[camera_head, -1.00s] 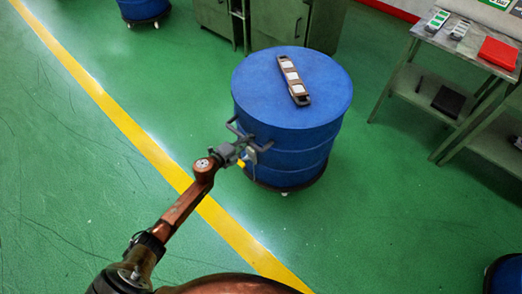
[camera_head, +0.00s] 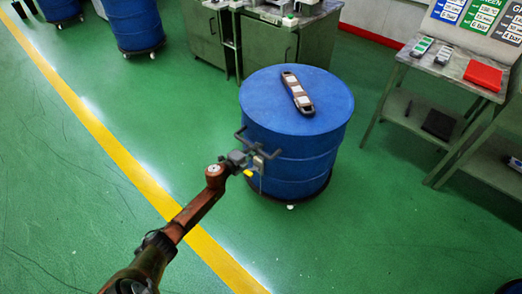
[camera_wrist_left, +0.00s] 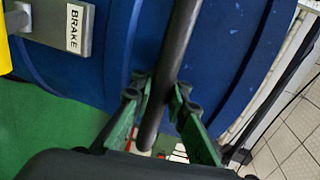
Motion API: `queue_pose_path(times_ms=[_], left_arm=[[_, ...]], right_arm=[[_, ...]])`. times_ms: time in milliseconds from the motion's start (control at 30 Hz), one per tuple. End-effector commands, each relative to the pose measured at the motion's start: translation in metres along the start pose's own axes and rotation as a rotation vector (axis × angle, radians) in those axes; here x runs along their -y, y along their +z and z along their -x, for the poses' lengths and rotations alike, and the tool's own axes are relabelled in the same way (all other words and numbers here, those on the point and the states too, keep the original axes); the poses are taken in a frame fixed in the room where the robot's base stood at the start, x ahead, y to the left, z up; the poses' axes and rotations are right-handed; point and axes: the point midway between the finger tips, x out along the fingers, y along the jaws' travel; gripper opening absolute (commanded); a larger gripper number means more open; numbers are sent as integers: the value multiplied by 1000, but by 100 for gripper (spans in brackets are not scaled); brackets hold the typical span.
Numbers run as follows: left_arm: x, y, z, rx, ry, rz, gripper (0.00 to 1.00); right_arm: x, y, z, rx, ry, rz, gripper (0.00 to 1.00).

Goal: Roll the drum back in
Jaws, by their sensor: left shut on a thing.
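The blue drum (camera_head: 300,155) stands upright on a low dark wheeled base (camera_head: 275,196) in the middle of the head view. A dark bar handle (camera_head: 262,146) sticks out from its near left side. My left gripper (camera_head: 255,161) is at that handle. In the left wrist view its green fingers (camera_wrist_left: 160,115) are closed around the dark bar (camera_wrist_left: 168,75). A grey plate marked BRAKE (camera_wrist_left: 62,22) is on the drum's side, left of the bar. My right gripper is in neither view.
A steel table (camera_head: 455,72) with a red folder (camera_head: 483,75) stands to the right. Green cabinets (camera_head: 268,45) stand behind. More blue drums (camera_head: 133,25) are at the back left. Green floor is clear around a yellow line (camera_head: 110,140).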

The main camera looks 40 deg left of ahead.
Motion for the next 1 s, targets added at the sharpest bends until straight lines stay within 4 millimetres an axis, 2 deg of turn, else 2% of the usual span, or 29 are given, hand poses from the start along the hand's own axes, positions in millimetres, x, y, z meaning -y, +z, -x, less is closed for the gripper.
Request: queue_pose_path(times_ms=[33, 167, 200, 500, 833, 1000], left_arm=[[9, 4, 0, 5, -10, -1, 0], [9, 4, 0, 6, -11, -2, 0], [9, 4, 0, 6, -11, -2, 11], [6, 1, -1, 3, -6, -2, 32], [3, 0, 0, 0, -3, -1, 33], [1, 1, 18, 2, -1, -3, 33]], right_arm=[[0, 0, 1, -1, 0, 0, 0], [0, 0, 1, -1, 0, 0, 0], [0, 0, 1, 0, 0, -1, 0], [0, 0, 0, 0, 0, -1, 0], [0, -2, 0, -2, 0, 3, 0], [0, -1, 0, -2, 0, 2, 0]])
